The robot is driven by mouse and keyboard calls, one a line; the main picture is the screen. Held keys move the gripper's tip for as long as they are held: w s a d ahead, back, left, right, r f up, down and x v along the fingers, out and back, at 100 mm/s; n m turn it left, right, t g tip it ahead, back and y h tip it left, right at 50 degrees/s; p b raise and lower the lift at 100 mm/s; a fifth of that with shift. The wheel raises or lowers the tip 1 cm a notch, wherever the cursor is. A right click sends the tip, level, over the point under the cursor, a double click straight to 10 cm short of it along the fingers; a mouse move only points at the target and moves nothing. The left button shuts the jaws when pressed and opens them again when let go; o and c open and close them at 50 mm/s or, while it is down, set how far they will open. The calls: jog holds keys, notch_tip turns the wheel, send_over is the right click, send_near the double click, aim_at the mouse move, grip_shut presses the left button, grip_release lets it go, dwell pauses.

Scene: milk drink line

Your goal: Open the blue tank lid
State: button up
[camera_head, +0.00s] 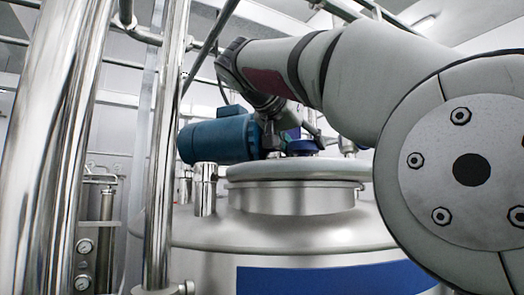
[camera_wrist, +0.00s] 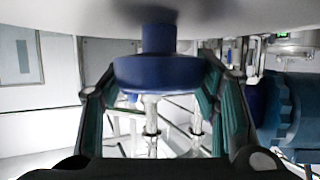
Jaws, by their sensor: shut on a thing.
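The tank (camera_head: 190,225) is a large shiny steel vessel with a blue band on its front, in the head view. Its round steel lid (camera_head: 290,172) sits on the tank's neck and looks about level. A blue knob (camera_head: 303,147) stands on top of the lid, partly behind my arm. In the wrist view the knob (camera_wrist: 155,72) is large and central, with the pale lid surface (camera_wrist: 235,18) along the top. My gripper (camera_wrist: 158,84) has a finger on each side of the knob and is shut on it. In the head view the fingertips are mostly hidden.
A blue motor (camera_head: 218,140) lies close to the left of my gripper; blue machinery (camera_wrist: 290,105) shows right in the wrist view. Upright steel pipes (camera_head: 165,150) stand left of the tank. A short steel post (camera_head: 205,188) is beside the lid. Gauges (camera_head: 84,247) hang at lower left.

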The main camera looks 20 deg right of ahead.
jog(key=shift+s+a+m+g+h+p, duration=0.15)
jog(key=shift+s+a+m+g, duration=0.1)
jog(key=shift+s+m+g, duration=0.35)
jog(key=shift+s+a+m+g+h+p, duration=0.1)
jog(key=shift+s+a+m+g+h, duration=0.15)
jog(key=shift+s, duration=0.6)
jog(key=shift+s+a+m+g+h+p, duration=0.1)
jog(key=shift+s+a+m+g, duration=0.3)
jog(key=shift+s, duration=0.3)
jog(key=shift+d, duration=0.1)
jog(key=o, duration=1.7)
jog(key=shift+o, duration=0.2)
jog(key=shift+v, duration=3.7)
